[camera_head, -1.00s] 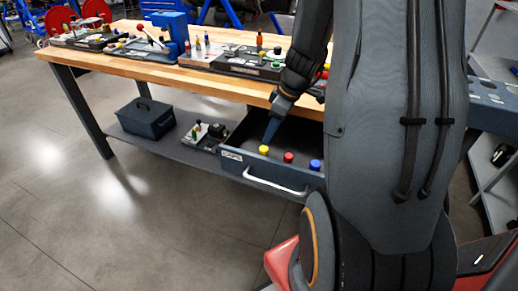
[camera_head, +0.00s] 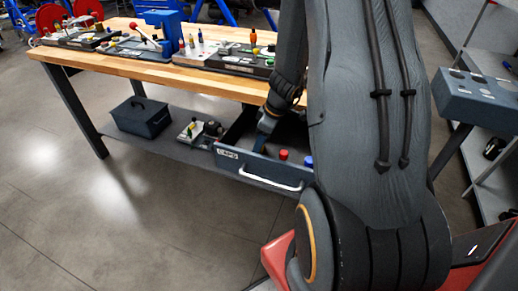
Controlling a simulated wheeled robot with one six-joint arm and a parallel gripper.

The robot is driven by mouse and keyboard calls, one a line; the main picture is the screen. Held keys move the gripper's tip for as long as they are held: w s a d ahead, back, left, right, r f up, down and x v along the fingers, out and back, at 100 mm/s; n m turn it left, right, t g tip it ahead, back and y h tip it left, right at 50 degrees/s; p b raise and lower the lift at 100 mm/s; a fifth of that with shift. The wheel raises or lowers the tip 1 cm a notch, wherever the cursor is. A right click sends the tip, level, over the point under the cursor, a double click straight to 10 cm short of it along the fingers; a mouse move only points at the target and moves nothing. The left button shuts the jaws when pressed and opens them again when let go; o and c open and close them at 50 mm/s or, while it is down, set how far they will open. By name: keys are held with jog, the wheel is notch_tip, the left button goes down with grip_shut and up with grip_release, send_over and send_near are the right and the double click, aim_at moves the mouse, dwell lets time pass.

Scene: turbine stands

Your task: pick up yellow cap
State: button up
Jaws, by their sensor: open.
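My gripper (camera_head: 260,143) points down at the front edge of the open drawer (camera_head: 232,160) under the workbench. It is open, and its fingers are dark and partly blend with the drawer. The yellow cap does not show; the spot left of the red cap is covered by my gripper, so I cannot tell whether the cap is between the fingers. The blue cap (camera_head: 307,161) is further right, partly cut off by my arm.
The wooden workbench (camera_head: 130,62) above the drawer carries several fixtures. A dark toolbox (camera_head: 143,118) and a small fixture stand on the lower shelf. My arm hides the right part of the drawer. The floor in front is clear.

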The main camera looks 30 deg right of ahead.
jog(key=shift+c, duration=0.4)
grip_shut()
notch_tip(320, 180, up, 10)
dwell(0.4)
